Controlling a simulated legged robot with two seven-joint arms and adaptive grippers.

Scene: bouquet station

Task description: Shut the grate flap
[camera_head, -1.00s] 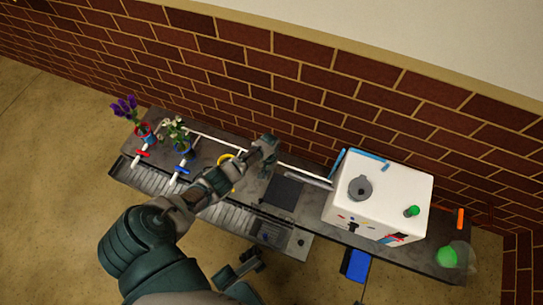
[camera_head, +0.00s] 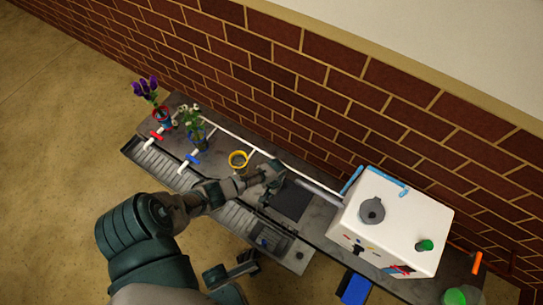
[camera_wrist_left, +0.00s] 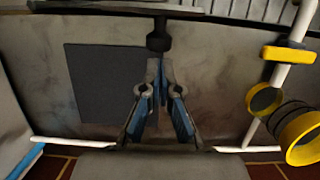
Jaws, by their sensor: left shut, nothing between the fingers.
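My left gripper (camera_head: 272,174) is shut and empty, above the counter by the dark square panel. In the left wrist view its closed fingers (camera_wrist_left: 154,68) point toward a black knob (camera_wrist_left: 159,36) under a dark bar at the top edge. I cannot tell whether they touch. The bar may be the edge of the grate flap, but its angle is unclear. The slatted grate (camera_head: 157,165) runs along the counter's front, and a recess with something blue (camera_head: 264,241) sits near its right end. My arm hides part of the grate.
The dark square panel (camera_head: 291,201) lies flat on the counter. A yellow ring (camera_head: 238,159) is behind my forearm. Two flower pots (camera_head: 163,118) and red and blue valves (camera_head: 192,158) stand left. A white box (camera_head: 395,225) stands right, against the brick wall side.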

